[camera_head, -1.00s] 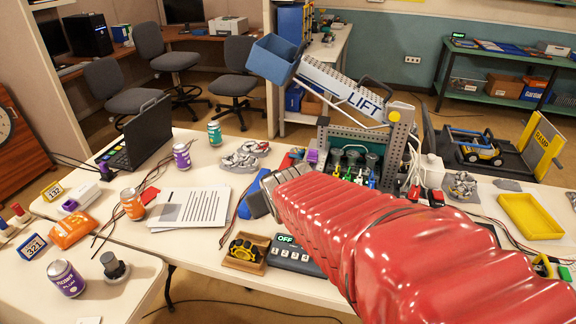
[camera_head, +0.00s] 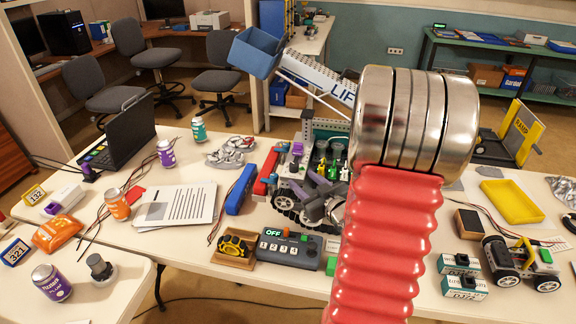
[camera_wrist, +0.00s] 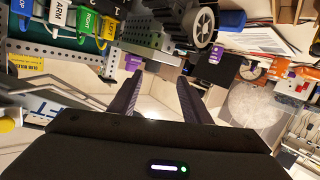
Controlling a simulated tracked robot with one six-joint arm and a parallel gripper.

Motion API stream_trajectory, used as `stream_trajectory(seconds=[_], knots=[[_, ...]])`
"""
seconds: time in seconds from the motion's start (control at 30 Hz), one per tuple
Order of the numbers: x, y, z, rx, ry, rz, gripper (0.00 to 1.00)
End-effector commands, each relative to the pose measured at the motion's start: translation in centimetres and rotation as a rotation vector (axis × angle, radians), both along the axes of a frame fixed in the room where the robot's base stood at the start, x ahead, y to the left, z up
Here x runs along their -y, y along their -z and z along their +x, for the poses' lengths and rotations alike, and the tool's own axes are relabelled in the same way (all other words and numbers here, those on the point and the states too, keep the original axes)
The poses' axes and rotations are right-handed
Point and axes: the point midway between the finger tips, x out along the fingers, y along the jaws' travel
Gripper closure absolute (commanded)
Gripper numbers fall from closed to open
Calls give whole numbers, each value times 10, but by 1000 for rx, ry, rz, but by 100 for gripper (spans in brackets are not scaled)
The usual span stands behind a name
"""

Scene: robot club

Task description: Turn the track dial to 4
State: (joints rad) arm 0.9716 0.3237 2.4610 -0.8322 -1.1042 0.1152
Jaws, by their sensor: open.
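I cannot pick out a dial marked "track" for certain in either view. A grey control box (camera_head: 289,251) with a green "OFF" display and a row of numbered buttons lies near the table's front edge. A dark knob on a pale round base (camera_head: 101,267) stands at the front left; I cannot read any marks on it. My gripper's dark fingers (camera_wrist: 155,100) are apart and empty in the wrist view. In the head view my red arm with silver rings hides part of the area around the tracked machine (camera_head: 300,190).
A "LIFT" ramp with a blue bin (camera_head: 256,52) rises behind the machine. Wires and labelled connectors (camera_wrist: 88,24) are close in the wrist view. Cans, papers (camera_head: 178,207) and a laptop (camera_head: 120,140) are left; a wheeled toy (camera_head: 522,262) is right.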

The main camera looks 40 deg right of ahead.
Motion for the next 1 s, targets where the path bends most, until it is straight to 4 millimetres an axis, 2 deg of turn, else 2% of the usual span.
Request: stream_trajectory(seconds=[0.03, 0.2, 0.4, 0.77, 1.0], knots=[[5, 7, -9, 31, -2, 22, 56], [12, 14, -31, 156, -25, 75, 56], [14, 13, -45, 234, -38, 105, 56], [13, 13, -45, 240, -40, 106, 56], [15, 13, -33, 238, -42, 106, 56]])
